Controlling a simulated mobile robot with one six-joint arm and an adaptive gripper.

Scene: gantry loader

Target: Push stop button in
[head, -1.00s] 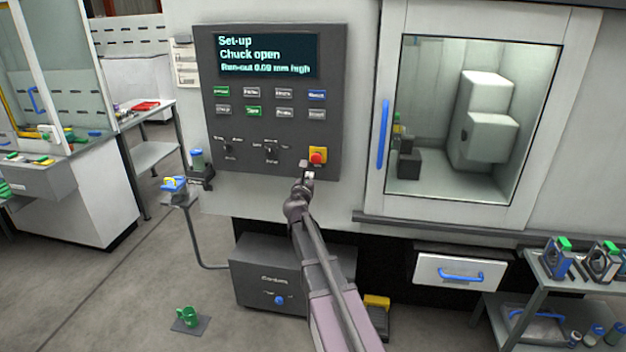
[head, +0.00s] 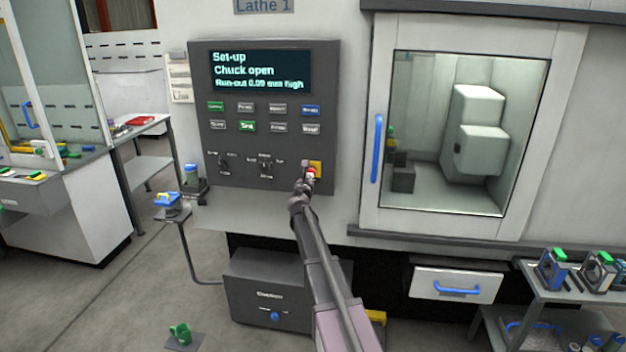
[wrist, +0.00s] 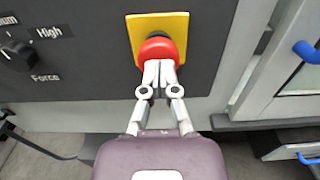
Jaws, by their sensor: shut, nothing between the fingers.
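The red stop button (wrist: 157,49) sits on a square yellow plate (wrist: 176,22) at the lower right of the dark control panel (head: 225,143). In the wrist view its red cap stands out from the plate on a dark stem. My gripper (wrist: 159,66) is shut and empty. Its fingertips overlap the lower part of the red cap in the wrist view; whether they touch it I cannot tell for sure. In the head view my gripper (head: 308,174) covers part of the button and of the yellow plate (head: 316,166).
The panel's screen (head: 259,71) reads "Set-up, Chuck open". Several push keys and two rotary knobs are left of the stop button; the Force knob (wrist: 17,55) is nearest. A lathe door with a blue handle (head: 377,148) stands to the right. A drawer (head: 455,284) lies below.

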